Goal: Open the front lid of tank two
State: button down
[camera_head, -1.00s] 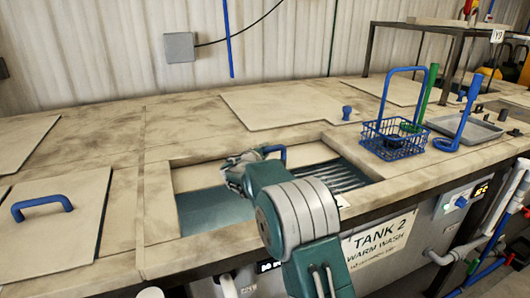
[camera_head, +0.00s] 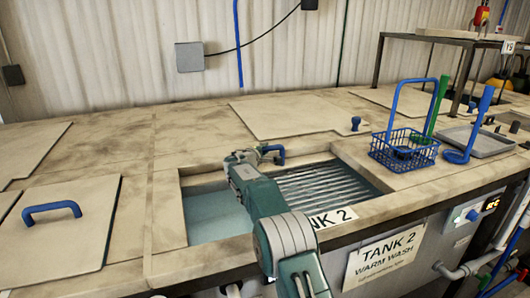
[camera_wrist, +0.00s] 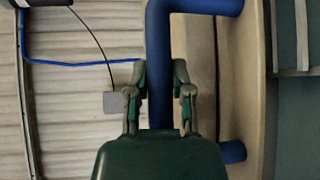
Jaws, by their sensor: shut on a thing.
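The tank two opening (camera_head: 205,215) is uncovered in the head view, showing blue-green liquid at left and a ribbed rack (camera_head: 315,185) at right. The TANK 2 WARM WASH sign (camera_head: 385,250) is on the front below it. My gripper (camera_head: 262,155) is at the back edge of the opening, shut on a blue handle (camera_head: 278,150). In the wrist view, my gripper's fingers (camera_wrist: 160,85) sit on both sides of the blue handle bar (camera_wrist: 160,45). The handle joins a beige panel (camera_wrist: 248,90), apparently the front lid; its exact tilt is unclear.
A closed lid with a blue handle (camera_head: 52,212) lies at left. A flat rear lid (camera_head: 285,117) with a blue knob lies behind the opening. A blue wire basket (camera_head: 400,152) and a grey tray (camera_head: 480,142) stand at right. Pipes run at the lower right.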

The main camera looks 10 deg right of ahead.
jog(key=shift+f, duration=0.3)
jog(key=c, duration=0.5)
grip_release()
jog(key=shift+r, duration=0.1)
jog(key=shift+s+a+r, duration=0.15)
jog(key=shift+s+a, duration=0.1)
jog(key=shift+s, duration=0.05)
jog(key=v, duration=1.1)
